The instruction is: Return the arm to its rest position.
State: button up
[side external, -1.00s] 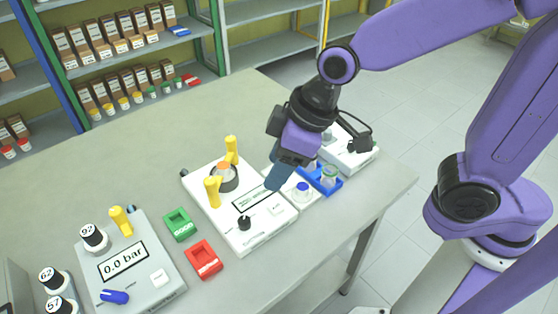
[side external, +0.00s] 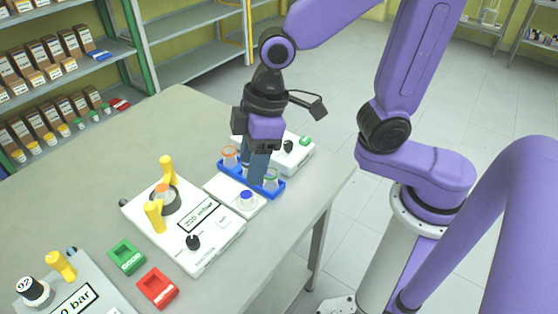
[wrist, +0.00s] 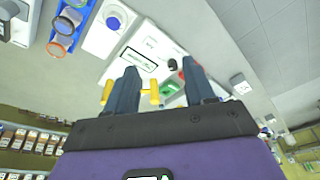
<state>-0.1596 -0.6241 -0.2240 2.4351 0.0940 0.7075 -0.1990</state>
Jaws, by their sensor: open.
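My gripper (side external: 257,172) hangs fingers-down over the work table in the side external view, in front of the blue rack from that camera. In the wrist view its two fingers (wrist: 162,82) stand apart with nothing between them. The blue rack (side external: 278,191) holds clear vials, one with an orange ring. My fingers hide its middle. In the side external view I cannot tell the exact height of the fingertips above the table.
A white reactor unit (side external: 215,229) with yellow handles stands left of my gripper. A small white block (side external: 229,192) with a blue-topped vial sits beside the rack. Green (side external: 126,257) and red (side external: 158,288) holders stand in front. Another white unit (side external: 298,158) stands behind the rack.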

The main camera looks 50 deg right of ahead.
jog(key=s+d+n+g+h, duration=0.1)
jog(key=s+d+n, duration=0.1)
jog(key=s+d, duration=1)
jog(key=shift+s+d+f+h, duration=0.3)
jog(key=shift+s+d+h, duration=0.1)
jog(key=shift+d, duration=0.8)
